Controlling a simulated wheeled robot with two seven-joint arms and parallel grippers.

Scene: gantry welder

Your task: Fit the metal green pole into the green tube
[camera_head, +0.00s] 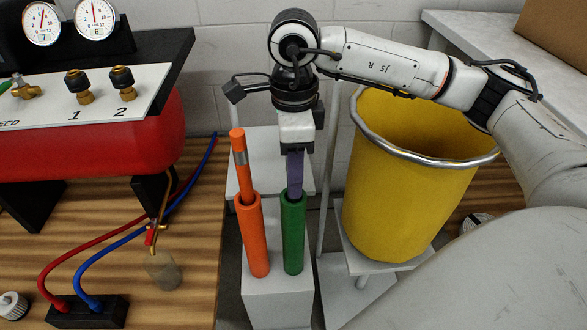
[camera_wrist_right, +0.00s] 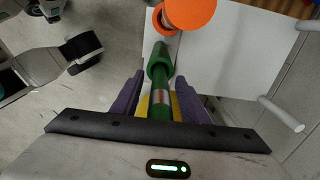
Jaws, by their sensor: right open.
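The green tube (camera_head: 293,235) stands upright on a light grey stand, right of the orange tube. My right gripper (camera_head: 295,178) points down just above the mouth of the green tube; its purple fingers hide the pole in the head view. In the right wrist view the green pole (camera_wrist_right: 160,112), with a metal band, stands between the open fingers of the right gripper (camera_wrist_right: 159,84). Its far end sits inside the mouth of the green tube (camera_wrist_right: 157,66). How deep it sits is hard to tell. My left gripper is not in view.
An orange pole (camera_head: 238,160) stands in the orange tube (camera_head: 252,235), close on the left. A yellow bin (camera_head: 400,200) stands on the right under my right arm. A wooden table (camera_head: 190,255) with a red tank (camera_head: 90,145) and hoses is at left.

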